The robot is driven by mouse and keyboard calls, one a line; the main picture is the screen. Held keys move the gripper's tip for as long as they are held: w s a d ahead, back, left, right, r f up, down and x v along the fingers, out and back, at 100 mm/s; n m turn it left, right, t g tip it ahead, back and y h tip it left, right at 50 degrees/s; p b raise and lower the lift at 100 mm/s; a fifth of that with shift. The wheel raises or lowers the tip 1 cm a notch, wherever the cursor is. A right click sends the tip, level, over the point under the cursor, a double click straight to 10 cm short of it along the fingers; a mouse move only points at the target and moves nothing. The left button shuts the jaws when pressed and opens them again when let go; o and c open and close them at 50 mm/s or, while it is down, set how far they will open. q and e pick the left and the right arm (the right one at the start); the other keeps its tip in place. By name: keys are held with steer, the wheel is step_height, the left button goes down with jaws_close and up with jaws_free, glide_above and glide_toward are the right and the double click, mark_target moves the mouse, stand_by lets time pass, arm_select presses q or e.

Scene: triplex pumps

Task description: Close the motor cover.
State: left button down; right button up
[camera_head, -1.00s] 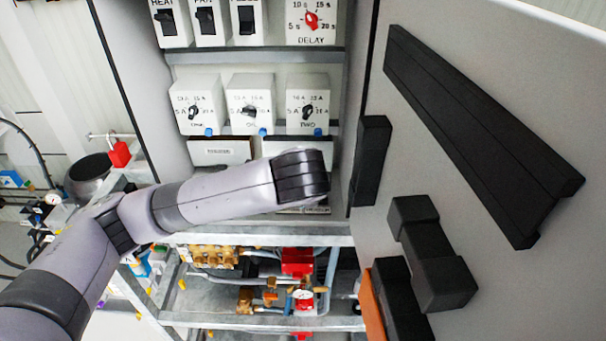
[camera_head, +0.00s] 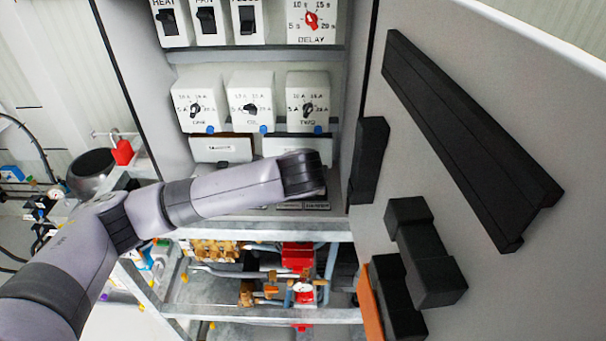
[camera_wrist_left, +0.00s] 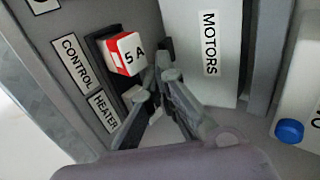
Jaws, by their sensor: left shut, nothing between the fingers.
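A white panel labelled MOTORS (camera_wrist_left: 204,50) shows in the left wrist view, upper right of centre; I cannot tell how far open it is. My left gripper (camera_wrist_left: 166,75) has its fingers together and empty. The fingertips are close to the panel's left edge and just right of a red and white 5 A block (camera_wrist_left: 124,54). In the head view my left forearm and wrist reach into the cabinet's lower shelf and hide the gripper. A white panel (camera_head: 298,146) shows partly behind the wrist. My right gripper is not in view.
CONTROL (camera_wrist_left: 72,61) and HEATER (camera_wrist_left: 104,111) labels are beside the block. Knob boxes (camera_head: 250,100) sit above the arm. The open cabinet door (camera_head: 480,60) with black bars stands at the right. Pipes and a red pump part (camera_head: 298,255) lie below.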

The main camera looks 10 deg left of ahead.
arm_select(q)
steer(key=shift+w+f+t+b, duration=0.25)
steer(key=shift+f+t+b, duration=0.45)
steer(key=shift+f+b, duration=0.1)
steer(key=shift+w+a, duration=0.1)
steer(key=shift+w, duration=0.1)
steer(key=shift+w+p, duration=0.25)
steer(key=shift+p, duration=0.05)
steer(key=shift+r, duration=0.1)
steer(key=shift+r+p, duration=0.7)
steer(key=shift+p, duration=0.25)
steer(key=shift+f, duration=0.1)
